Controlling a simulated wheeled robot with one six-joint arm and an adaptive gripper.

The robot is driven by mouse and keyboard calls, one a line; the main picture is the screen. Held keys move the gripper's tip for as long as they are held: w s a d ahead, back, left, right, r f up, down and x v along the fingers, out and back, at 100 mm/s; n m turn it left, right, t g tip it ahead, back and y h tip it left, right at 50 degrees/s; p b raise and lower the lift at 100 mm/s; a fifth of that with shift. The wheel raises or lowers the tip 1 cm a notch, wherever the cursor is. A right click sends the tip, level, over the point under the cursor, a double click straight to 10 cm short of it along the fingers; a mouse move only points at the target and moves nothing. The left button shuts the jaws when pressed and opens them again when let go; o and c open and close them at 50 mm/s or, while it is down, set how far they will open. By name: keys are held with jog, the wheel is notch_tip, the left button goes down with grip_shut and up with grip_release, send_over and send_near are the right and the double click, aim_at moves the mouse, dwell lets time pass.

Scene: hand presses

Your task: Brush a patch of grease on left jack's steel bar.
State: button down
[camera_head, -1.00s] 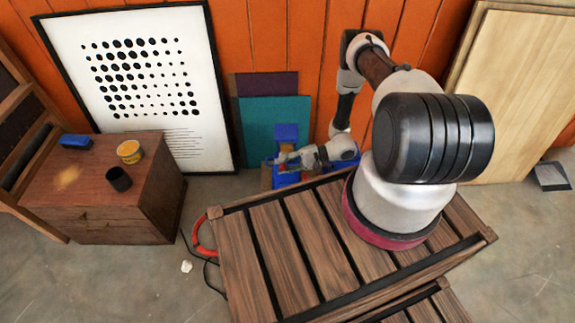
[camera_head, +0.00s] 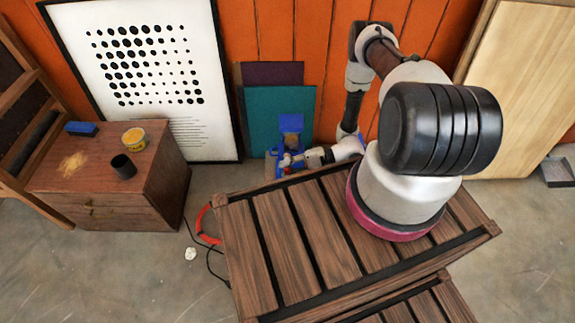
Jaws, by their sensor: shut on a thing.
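A blue hand press (camera_head: 291,124), taken as the jack, stands by the orange wall, behind the slatted bench. Its lower part is largely hidden by my gripper and the bench edge. My gripper (camera_head: 287,161) reaches in from the right, low at the press's front. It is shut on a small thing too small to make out. Whether that thing touches the press, I cannot tell. The steel bar and any grease on it cannot be made out. A yellow tin (camera_head: 134,138) stands on the wooden cabinet (camera_head: 140,205) at the left.
A dark cup (camera_head: 123,167) and a blue block (camera_head: 82,129) are also on the cabinet. The slatted bench (camera_head: 283,235) fills the foreground. A red hose (camera_head: 205,226) hangs off its left side. Teal and dark boards (camera_head: 262,117) lean behind the press.

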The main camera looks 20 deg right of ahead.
aim_at(287, 155)
jog(key=shift+s+a, duration=0.25)
jog(key=shift+s, duration=0.45)
jog(key=shift+s+a, duration=0.2)
jog(key=shift+s, duration=0.5)
jog(key=shift+w+d, duration=0.4)
jog(key=shift+w, duration=0.8)
jog(key=shift+w+d, duration=0.35)
jog(key=shift+w, duration=0.9)
jog(key=shift+w+d, duration=0.4)
jog(key=shift+w, duration=0.8)
jog(key=shift+w+d, duration=0.2)
jog(key=shift+w, duration=0.4)
